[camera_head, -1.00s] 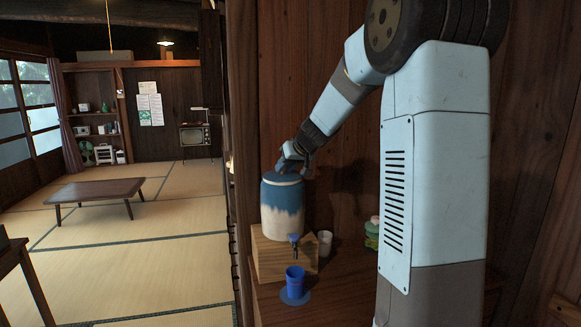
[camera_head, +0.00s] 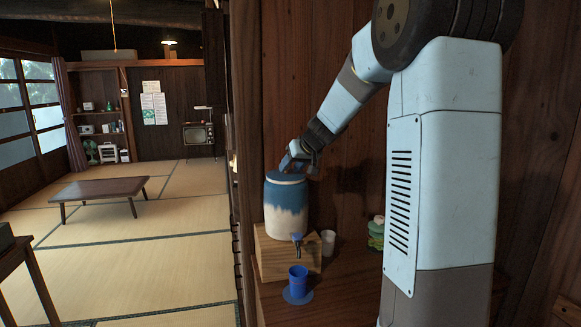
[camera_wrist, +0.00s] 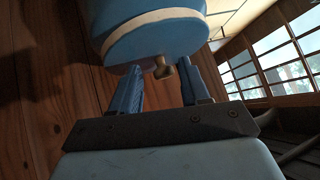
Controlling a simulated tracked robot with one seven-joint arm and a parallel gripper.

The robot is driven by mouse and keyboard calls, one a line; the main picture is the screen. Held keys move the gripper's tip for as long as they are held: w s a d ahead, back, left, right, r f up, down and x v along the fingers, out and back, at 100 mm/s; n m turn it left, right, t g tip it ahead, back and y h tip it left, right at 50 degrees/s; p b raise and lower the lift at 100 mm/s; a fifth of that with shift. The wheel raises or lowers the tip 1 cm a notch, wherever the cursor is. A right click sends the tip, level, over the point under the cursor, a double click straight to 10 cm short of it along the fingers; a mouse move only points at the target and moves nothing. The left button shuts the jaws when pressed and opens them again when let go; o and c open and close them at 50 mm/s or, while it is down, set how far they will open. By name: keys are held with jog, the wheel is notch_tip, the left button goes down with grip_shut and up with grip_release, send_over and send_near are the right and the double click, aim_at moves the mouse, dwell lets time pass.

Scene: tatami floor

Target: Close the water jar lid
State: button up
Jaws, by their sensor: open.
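The water jar (camera_head: 286,212) is blue on top and cream below, with a tap at its front. It stands upright on a wooden box stand. Its blue lid (camera_head: 284,178) sits on top, with a pale band just below; I cannot tell whether it is fully seated. My gripper (camera_head: 291,163) is above the lid, reaching down from the upper right. In the wrist view, the open fingers of my gripper (camera_wrist: 160,88) are on both sides of the small brown lid knob (camera_wrist: 163,70). The lid (camera_wrist: 158,42) and pale band also show there.
A blue cup (camera_head: 298,276) stands on a blue coaster below the tap. A white cup (camera_head: 328,242) is right of the wooden stand (camera_head: 275,258). Green items (camera_head: 376,232) lie farther right, partly behind my arm. A wooden wall stands close behind the jar.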

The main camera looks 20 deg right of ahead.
jog(key=v, duration=1.2)
jog(key=shift+s+a+r, duration=0.15)
jog(key=shift+r, duration=0.2)
